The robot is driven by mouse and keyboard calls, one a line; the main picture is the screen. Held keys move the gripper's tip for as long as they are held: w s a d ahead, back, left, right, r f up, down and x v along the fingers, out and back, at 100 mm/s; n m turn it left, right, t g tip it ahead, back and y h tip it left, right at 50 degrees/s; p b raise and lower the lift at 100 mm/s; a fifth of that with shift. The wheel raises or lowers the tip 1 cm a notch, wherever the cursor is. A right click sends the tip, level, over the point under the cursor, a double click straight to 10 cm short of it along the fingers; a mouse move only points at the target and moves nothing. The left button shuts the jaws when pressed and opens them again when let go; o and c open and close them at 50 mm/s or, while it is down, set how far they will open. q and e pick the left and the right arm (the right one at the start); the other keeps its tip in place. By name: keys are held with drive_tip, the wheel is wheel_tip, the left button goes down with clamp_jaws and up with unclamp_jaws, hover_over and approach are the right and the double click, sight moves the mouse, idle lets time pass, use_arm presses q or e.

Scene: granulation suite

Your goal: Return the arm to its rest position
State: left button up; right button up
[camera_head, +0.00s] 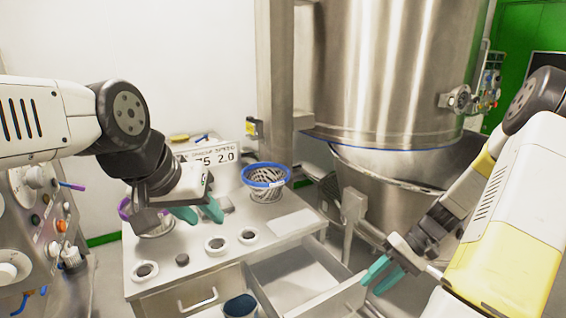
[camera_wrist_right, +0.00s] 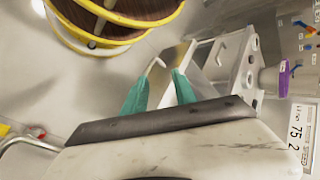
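My left gripper (camera_head: 199,212) hangs over the left part of the grey cabinet top (camera_head: 217,268), with its two teal fingertips apart and nothing seen between them. It partly hides a purple-rimmed container (camera_head: 152,226). My right gripper (camera_head: 381,275) points down and left, beside the right end of the open drawer (camera_head: 297,274). In the right wrist view its teal fingers (camera_wrist_right: 160,92) stand apart with nothing between them. A handle and drawer edge show beyond them there.
A blue-rimmed basket (camera_head: 266,181) and a number sign (camera_head: 217,160) stand on the cabinet's back part. Several round fittings sit along its front. A dark blue cup (camera_head: 240,305) is below. A large steel vessel (camera_head: 392,75) fills the back right. A control panel (camera_head: 35,220) stands left.

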drive_tip(key=s+a+r+t+h, duration=0.2)
drive_tip(key=s+a+r, duration=0.1)
drive_tip(key=r, duration=0.6)
drive_tip(key=s+a+r+n+t+h, duration=0.1)
drive_tip(key=s+a+r+t+h, duration=0.1)
drive_tip(key=r, duration=0.7)
drive_tip(key=s+a+r+t+h, duration=0.2)
drive_tip(key=s+a+r+t, duration=0.1)
drive_tip(key=r, duration=0.6)
drive_tip(key=shift+s+a+t, duration=0.3)
drive_tip(key=shift+a+t, duration=0.2)
drive_tip(key=shift+a, duration=0.3)
